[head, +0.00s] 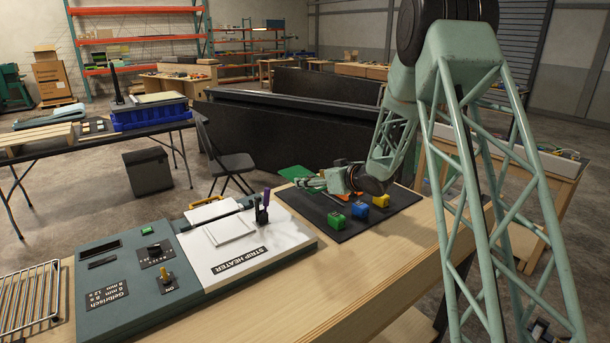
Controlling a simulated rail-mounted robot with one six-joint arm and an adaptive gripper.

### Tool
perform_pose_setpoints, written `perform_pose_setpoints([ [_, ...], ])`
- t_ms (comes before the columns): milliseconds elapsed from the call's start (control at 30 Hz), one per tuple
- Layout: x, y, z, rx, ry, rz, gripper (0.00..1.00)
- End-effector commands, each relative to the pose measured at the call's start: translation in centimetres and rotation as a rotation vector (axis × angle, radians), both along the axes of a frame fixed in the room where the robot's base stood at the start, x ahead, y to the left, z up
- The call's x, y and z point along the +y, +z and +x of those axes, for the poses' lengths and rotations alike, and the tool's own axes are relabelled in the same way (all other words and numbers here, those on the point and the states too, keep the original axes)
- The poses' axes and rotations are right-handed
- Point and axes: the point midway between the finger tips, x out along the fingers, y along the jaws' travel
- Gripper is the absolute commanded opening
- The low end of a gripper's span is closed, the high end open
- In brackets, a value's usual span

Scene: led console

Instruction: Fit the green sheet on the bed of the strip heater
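The strip heater (285,247) stands on the wooden bench, with a white bed, a paler raised square on it and a dark bar along its back edge. A purple-topped lever (266,198) stands upright at the bar's right end. The green sheet (294,172) shows at the back left of the black mat (310,212), right of the heater. My gripper (303,183) is low over the mat, pointing left, close to the sheet's near side. Whether it touches the sheet, and whether its fingers are open or shut, is too small to tell.
The heater's control box (130,280) has a green button and a yellow-tipped switch. A wire rack (30,300) lies at the far left. The bench's front right is clear.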

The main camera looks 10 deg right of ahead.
Motion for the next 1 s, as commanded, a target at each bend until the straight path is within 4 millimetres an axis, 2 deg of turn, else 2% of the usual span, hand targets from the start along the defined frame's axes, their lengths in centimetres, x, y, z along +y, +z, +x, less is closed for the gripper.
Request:
perform_pose_setpoints([
  [567,1.2,1.8,-1.0,-0.001,-0.103,0.001,0.46],
  [1000,1.4,3.0,-3.6,-0.001,-0.258,0.001,0.46],
])
